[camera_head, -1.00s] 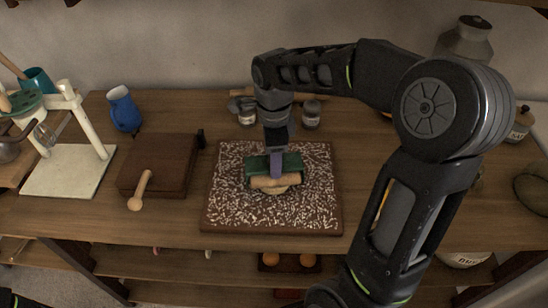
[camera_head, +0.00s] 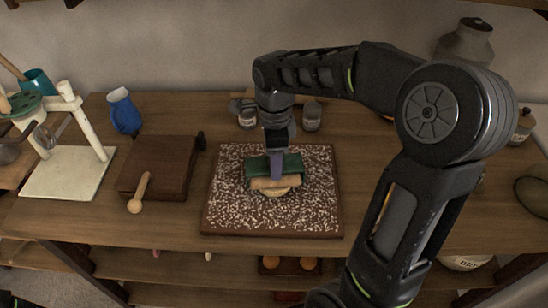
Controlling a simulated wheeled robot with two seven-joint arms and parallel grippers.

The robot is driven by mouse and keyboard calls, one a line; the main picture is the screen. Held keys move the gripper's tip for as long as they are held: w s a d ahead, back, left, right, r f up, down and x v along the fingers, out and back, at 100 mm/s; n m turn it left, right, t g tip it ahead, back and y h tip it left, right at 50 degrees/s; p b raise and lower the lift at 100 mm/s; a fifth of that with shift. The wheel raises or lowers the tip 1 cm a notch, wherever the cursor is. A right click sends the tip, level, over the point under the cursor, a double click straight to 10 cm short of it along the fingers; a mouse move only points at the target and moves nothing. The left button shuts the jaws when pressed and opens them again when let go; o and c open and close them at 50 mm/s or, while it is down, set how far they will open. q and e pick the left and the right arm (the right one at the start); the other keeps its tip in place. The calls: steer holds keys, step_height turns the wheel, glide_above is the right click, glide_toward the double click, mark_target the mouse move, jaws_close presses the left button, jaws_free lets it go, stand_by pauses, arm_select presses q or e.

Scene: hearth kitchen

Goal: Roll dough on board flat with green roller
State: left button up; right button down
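The dough (camera_head: 277,191) is a pale lump near the middle of the board (camera_head: 228,216), which is brown and dusted with white flour. The green roller (camera_head: 292,163) lies across the dough; its wooden part (camera_head: 262,184) shows along the near side and hides much of the dough. My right gripper (camera_head: 277,165) points down at the roller's middle and appears shut on it. Its fingertips are partly hidden against the roller. My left gripper is not in view; only a bit of dark arm shows at the lower left corner.
A brown wooden box (camera_head: 158,165) with a wooden spoon (camera_head: 139,192) is left of the board. A blue jug (camera_head: 124,110), a cream stand (camera_head: 85,128) and small jars (camera_head: 312,115) stand farther back.

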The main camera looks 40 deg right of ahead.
steer(key=shift+s+a+f, duration=0.2)
steer(key=shift+s+f, duration=0.1)
steer(key=shift+s, duration=0.1)
steer(key=shift+s+a+r, duration=0.15)
steer(key=shift+s+a, duration=0.1)
steer(key=shift+s, duration=0.2)
steer(key=shift+w+d+r, duration=0.1)
steer(key=shift+w, duration=0.05)
steer(key=shift+w+d, duration=0.3)
steer(key=shift+w, duration=0.25)
steer(key=shift+w+d, duration=0.1)
steer(key=shift+w, duration=0.05)
steer(key=shift+w+d, duration=0.25)
steer(key=shift+w, duration=0.25)
steer(key=shift+s, duration=0.1)
